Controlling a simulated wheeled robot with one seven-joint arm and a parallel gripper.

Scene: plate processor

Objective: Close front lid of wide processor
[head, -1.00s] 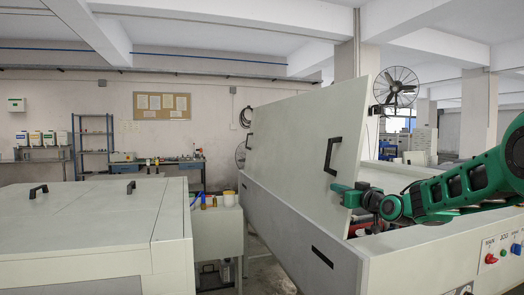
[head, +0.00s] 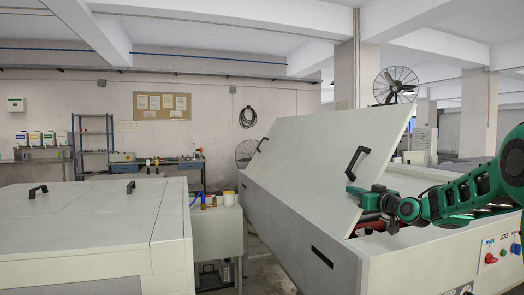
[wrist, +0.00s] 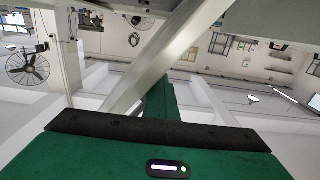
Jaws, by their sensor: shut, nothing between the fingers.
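The wide processor (head: 290,235) stands at the right with its front lid (head: 325,160) partly open, tilted up and leaning to the right. The lid has two black handles, a near one (head: 357,162) and a far one (head: 263,145). My green gripper (head: 356,190) is shut and empty, at the lid's right edge below the near handle. It seems to touch the lid's edge or underside; exact contact cannot be told. In the wrist view the lid's edge (wrist: 165,60) crosses diagonally just past my gripper (wrist: 158,95).
A closed processor (head: 85,235) with black handles fills the lower left. A small cabinet (head: 217,235) with bottles and tools stands between the machines. A fan (head: 396,85) stands behind.

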